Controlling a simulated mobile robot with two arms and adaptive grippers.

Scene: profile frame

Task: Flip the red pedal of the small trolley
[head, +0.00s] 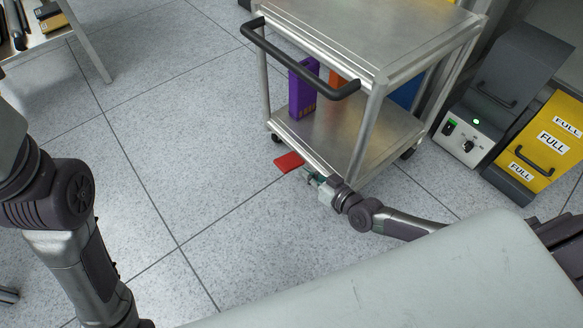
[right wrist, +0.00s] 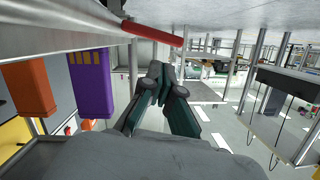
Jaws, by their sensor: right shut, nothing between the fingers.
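The small trolley (head: 415,130) is a grey metal cart with two shelves and a black push handle (head: 300,62). Its red pedal (head: 288,162) sticks out low at the near left end, close to the floor. My right gripper (head: 311,176) is just right of the pedal, low beside the bottom shelf edge. In the right wrist view the picture is upside down; the pedal (right wrist: 152,34) lies just beyond the fingertips (right wrist: 161,70). The fingers are together and empty, with a small gap to the pedal apparent. My left arm shows at left, but its gripper is out of view.
A purple box (head: 302,90) and an orange one (head: 337,78) stand on the trolley's bottom shelf. Grey and yellow cases (head: 545,140) and a white control box (head: 468,138) stand at right. A table (head: 40,45) is at upper left. The floor left of the trolley is clear.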

